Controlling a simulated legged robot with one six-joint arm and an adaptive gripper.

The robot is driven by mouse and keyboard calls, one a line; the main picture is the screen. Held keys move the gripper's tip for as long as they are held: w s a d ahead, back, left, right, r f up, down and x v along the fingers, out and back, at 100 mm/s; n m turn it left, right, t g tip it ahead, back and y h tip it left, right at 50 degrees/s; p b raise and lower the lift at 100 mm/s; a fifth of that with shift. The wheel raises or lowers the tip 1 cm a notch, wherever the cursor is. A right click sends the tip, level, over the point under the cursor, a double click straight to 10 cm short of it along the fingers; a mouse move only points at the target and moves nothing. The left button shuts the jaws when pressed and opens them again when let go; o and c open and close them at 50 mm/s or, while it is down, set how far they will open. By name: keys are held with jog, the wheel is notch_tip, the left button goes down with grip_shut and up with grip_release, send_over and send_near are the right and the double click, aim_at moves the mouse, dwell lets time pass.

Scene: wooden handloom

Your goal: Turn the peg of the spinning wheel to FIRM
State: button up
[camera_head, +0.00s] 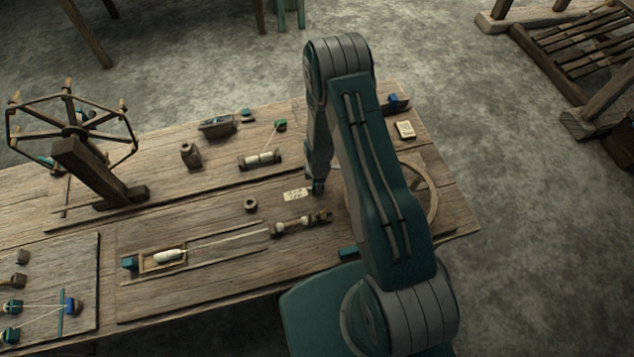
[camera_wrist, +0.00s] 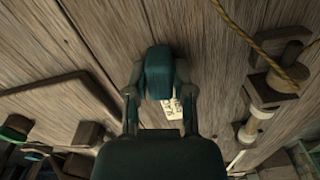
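The spinning wheel's large round wheel (camera_head: 432,190) is at the right end of the table, partly hidden by my arm. Its spindle part with pale whorls (camera_head: 290,226) lies left of it, and shows at right in the wrist view (camera_wrist: 255,122) by a yellow cord (camera_wrist: 235,28). I cannot clearly make out the peg or its setting. A small written card (camera_head: 297,194) lies on the table; part of it shows under my gripper (camera_wrist: 173,107). My gripper (camera_head: 317,187) points down beside the card. Its teal fingertips (camera_wrist: 157,72) look together, with nothing visible between them.
A wooden skein winder (camera_head: 72,130) stands at left. A bobbin in a tray (camera_head: 168,257), a small ring (camera_head: 250,204) and a bobbin holder (camera_head: 260,160) lie on the table (camera_head: 215,288). A board with pegs and thread (camera_head: 80,260) is at front left.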

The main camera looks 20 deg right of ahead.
jog(key=n, duration=0.6)
jog(key=shift+w, duration=0.1)
jog(key=o, duration=0.9)
jog(key=shift+a, duration=0.1)
jog(key=shift+o, duration=0.2)
jog(key=shift+r, duration=0.1)
jog(key=shift+r, duration=3.4)
